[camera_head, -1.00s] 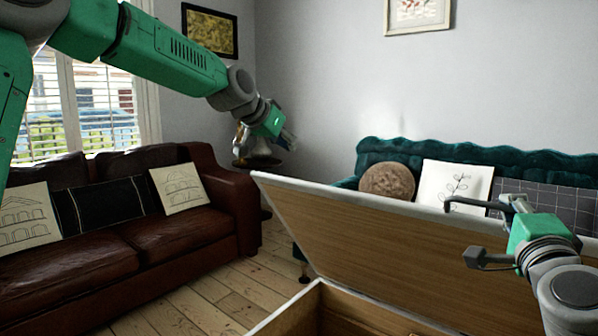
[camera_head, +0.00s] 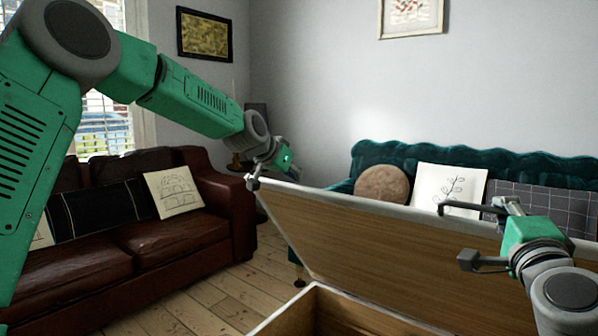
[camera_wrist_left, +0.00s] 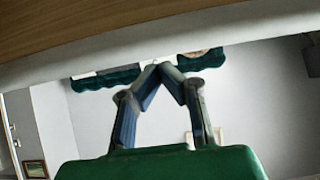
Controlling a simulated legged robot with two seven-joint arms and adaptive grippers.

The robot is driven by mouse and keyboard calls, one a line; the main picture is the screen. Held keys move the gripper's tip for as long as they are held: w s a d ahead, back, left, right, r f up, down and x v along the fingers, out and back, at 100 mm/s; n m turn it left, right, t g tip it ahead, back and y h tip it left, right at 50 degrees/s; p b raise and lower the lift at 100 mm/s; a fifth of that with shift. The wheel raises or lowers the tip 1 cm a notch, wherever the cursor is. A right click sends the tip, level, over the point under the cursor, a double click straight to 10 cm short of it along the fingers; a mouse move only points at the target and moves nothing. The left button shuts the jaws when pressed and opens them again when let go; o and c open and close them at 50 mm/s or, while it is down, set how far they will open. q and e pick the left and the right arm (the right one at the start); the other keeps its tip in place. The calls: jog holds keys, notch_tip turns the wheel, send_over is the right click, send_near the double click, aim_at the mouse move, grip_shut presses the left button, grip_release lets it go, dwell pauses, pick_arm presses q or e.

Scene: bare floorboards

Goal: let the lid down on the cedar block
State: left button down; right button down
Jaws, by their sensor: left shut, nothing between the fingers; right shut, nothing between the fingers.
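The lid (camera_head: 400,233) is a wide wooden panel with a pale rim, standing tilted open above the chest (camera_head: 300,312). Its underside and rim (camera_wrist_left: 150,40) also cross the top of the left wrist view. My left gripper (camera_head: 252,183) is shut and empty at the lid's upper left corner. In the left wrist view its fingertips (camera_wrist_left: 163,70) meet close to the rim; I cannot tell whether they touch it. My right gripper (camera_head: 458,235) is shut and empty, in front of the lid's right part. I cannot make out a cedar block; most of the chest's inside is out of frame.
A brown leather sofa (camera_head: 165,245) with cushions stands at the left. A teal sofa (camera_head: 400,155) with cushions stands behind the lid. Bare floorboards (camera_head: 225,300) lie free between the brown sofa and the chest.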

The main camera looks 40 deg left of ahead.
aim_at(289, 186)
pick_arm(q)
jog(key=shift+s+f, duration=0.1)
jog(key=shift+s, duration=0.1)
pick_arm(e)
jog(key=shift+r, duration=0.15)
pick_arm(q)
jog(key=s+f, duration=0.1)
jog(key=s, duration=0.1)
jog(key=shift+s+f, duration=0.6)
jog(key=shift+f, duration=0.05)
pick_arm(e)
jog(key=shift+d, duration=0.1)
jog(key=c, duration=1.6)
grip_release()
